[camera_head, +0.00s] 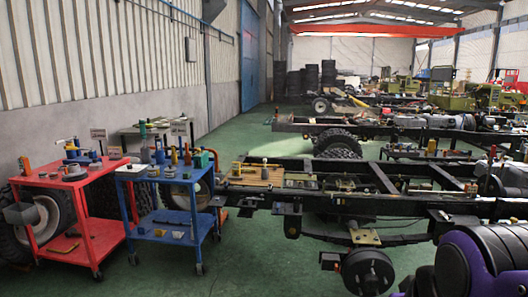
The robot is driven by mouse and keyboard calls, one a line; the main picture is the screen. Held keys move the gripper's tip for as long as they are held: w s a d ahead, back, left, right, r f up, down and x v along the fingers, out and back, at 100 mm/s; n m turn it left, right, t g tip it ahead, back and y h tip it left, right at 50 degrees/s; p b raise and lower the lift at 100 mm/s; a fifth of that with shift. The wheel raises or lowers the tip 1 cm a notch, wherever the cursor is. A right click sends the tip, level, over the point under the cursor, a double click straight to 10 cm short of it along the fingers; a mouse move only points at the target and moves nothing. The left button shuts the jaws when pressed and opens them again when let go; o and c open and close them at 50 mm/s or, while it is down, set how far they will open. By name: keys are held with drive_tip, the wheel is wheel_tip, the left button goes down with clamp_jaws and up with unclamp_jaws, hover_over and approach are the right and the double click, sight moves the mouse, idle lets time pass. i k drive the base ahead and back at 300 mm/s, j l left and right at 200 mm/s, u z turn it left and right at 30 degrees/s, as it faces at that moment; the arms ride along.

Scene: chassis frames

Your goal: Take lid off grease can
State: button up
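I cannot pick out the grease can or its lid for certain at this distance. Several small cans, bottles and tools stand on the top shelf of the blue cart (165,173), left of centre. A small green can-like item (200,160) stands near that shelf's right end. More small containers and tools crowd the top of the red cart (45,182) at the far left. The black and purple rounded parts at the lower right look like my own arm links. My gripper does not show.
A long dark chassis frame (390,203) runs across the middle right, with a wooden board (255,177) on its left end. A wheel hub (368,270) sits below it at the front. Green floor (262,262) is open between the blue cart and the hub.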

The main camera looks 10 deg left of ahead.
sight(153, 167)
drive_tip(key=i+j+u, duration=0.2)
drive_tip(key=i+j, duration=0.9)
drive_tip(key=i+j+u, duration=0.25)
drive_tip(key=i+j, duration=1)
drive_tip(key=i, duration=0.2)
